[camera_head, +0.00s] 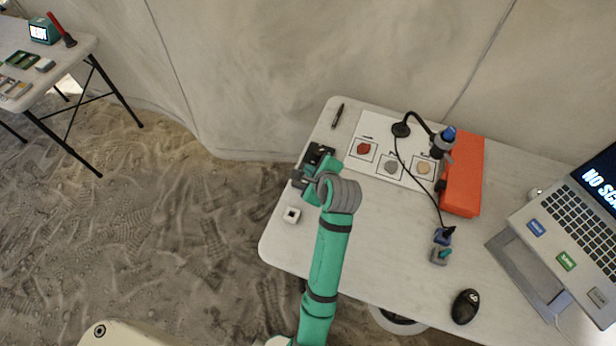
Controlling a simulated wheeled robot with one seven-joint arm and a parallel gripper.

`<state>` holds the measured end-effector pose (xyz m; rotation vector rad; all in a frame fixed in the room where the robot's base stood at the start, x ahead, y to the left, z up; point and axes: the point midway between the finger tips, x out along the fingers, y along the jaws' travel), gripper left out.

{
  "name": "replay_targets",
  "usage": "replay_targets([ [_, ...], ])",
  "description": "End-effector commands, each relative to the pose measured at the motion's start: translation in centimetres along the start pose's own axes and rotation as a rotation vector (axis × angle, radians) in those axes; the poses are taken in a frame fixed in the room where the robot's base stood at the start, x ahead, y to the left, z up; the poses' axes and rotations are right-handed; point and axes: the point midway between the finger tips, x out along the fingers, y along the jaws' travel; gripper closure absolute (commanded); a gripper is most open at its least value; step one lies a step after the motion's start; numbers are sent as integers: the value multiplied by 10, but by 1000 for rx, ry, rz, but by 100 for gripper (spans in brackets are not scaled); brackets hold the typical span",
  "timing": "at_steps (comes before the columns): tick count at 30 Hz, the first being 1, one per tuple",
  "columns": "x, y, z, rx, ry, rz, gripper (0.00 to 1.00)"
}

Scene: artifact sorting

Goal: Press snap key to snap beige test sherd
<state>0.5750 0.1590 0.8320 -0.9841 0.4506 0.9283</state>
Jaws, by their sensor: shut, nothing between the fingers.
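The beige test sherd (424,168) lies in the right-hand square of a white board (378,128), under the head of a small gooseneck camera (441,143). A laptop (570,228) stands at the right, its screen partly cut off and showing "NO SCA". On its front part are a blue key (536,227), a green key (566,260) and a grey key (598,297); their labels are too small to read, so I cannot tell which is the snap key. My gripper (312,162) is shut and empty over the table's left part, left of the board and far from the laptop.
A red sherd (363,148) and a grey sherd (391,164) lie on the board. An orange box (462,175) stands right of it. A cable runs to small blue and grey blocks (440,247).

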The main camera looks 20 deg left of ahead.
Motion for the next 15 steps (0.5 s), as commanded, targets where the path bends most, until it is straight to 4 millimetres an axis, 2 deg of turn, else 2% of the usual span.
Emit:
replay_targets([
  [9, -18, -13, 13, -1, 0, -1, 100],
  [15, -20, -15, 15, 0, 0, -1, 100],
])
